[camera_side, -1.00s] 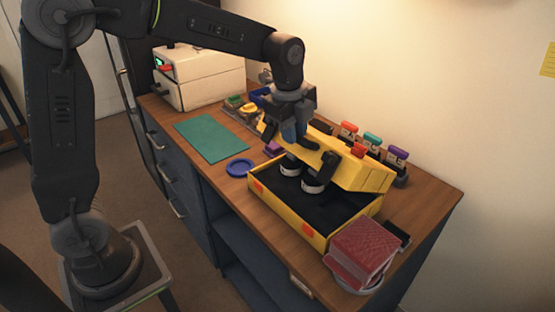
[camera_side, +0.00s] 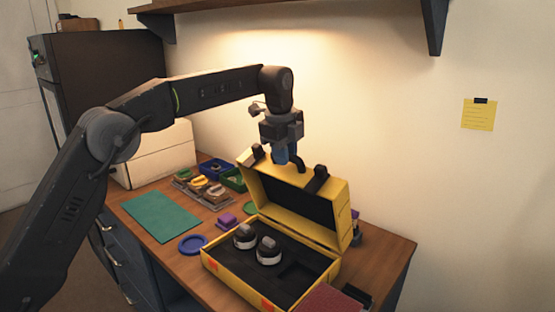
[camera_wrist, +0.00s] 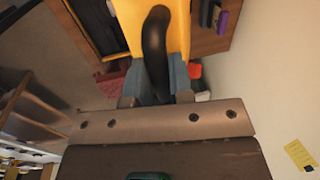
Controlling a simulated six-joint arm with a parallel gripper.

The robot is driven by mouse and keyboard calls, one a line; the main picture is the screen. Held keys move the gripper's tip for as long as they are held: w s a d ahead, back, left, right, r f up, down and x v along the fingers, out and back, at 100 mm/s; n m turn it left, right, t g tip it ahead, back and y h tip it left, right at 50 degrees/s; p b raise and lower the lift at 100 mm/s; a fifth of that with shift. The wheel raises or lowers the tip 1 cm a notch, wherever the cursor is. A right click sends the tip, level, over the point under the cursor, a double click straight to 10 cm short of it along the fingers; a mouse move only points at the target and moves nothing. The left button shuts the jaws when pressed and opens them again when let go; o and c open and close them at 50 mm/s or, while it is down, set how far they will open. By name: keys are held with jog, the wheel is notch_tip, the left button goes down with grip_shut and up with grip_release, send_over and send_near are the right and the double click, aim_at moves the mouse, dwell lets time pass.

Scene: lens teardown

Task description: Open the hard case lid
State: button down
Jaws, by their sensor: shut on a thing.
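The yellow hard case (camera_side: 222,277) sits on the bench with its lid (camera_side: 260,187) swung up, standing near upright and leaning back a little. The lid's dark inside faces the camera. My gripper (camera_side: 287,160) is at the lid's top edge, shut on the lid's black handle (camera_side: 299,163). In the wrist view the curved handle (camera_wrist: 155,45) runs between the two fingers (camera_wrist: 154,88). Two dark latches stick up on the lid edge, the right latch (camera_side: 316,179) clear of my gripper. Two lens parts, a left one (camera_side: 245,237) and a right one (camera_side: 268,251), rest in the black foam.
The wall is close behind the lid.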

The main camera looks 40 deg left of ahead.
jog(key=shift+w+a+f, duration=0.15)
jog(key=shift+w+f, duration=0.15)
jog(key=shift+w, duration=0.2)
jog(key=c, duration=1.3)
grip_release()
jog(key=shift+r, duration=0.1)
jog(key=r, duration=0.6)
jog(key=shift+s+r, duration=0.15)
jog(key=shift+s, duration=0.25)
jog(key=shift+s+r, duration=0.15)
jog(key=shift+r, duration=0.4)
jog(key=shift+c, duration=0.4)
